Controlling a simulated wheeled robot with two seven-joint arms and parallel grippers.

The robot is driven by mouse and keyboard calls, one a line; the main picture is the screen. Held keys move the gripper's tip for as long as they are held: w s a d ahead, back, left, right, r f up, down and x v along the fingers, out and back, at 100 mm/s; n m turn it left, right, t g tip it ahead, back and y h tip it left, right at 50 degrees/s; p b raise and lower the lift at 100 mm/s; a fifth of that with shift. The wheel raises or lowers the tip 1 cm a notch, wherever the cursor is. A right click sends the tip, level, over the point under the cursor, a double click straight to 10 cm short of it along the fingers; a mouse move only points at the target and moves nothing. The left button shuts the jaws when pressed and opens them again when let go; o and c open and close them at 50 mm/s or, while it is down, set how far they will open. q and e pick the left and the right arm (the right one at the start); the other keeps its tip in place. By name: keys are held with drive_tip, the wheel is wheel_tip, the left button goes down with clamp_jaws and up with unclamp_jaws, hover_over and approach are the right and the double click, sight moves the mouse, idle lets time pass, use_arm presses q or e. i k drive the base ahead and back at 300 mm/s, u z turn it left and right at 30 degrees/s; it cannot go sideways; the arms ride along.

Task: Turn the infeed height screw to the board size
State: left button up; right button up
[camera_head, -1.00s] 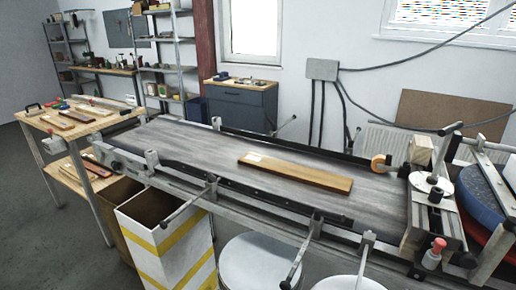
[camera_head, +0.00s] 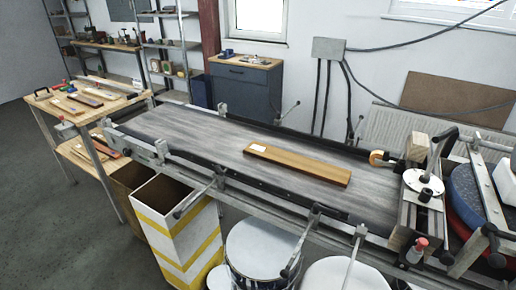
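A flat brown board (camera_head: 310,168) with a small white label at its left end lies on the grey conveyor belt (camera_head: 200,135). To its right, at the belt's right end, is a white round dial (camera_head: 424,183) with a dark crank arm (camera_head: 441,147) rising beside it. This looks like the height screw; I cannot read any marks on it. A red-topped knob (camera_head: 420,244) sits lower, in front of it. Neither of my grippers shows in the head view.
Black side rails and clamp posts line the belt. White drums (camera_head: 262,248) and a yellow-striped bin (camera_head: 178,232) stand in front. A bench with boards (camera_head: 88,101) is at the left. Blue and red round parts (camera_head: 466,190) stand at the right. Open floor lies at the lower left.

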sight(441, 139)
drive_tip(key=z, duration=1.3)
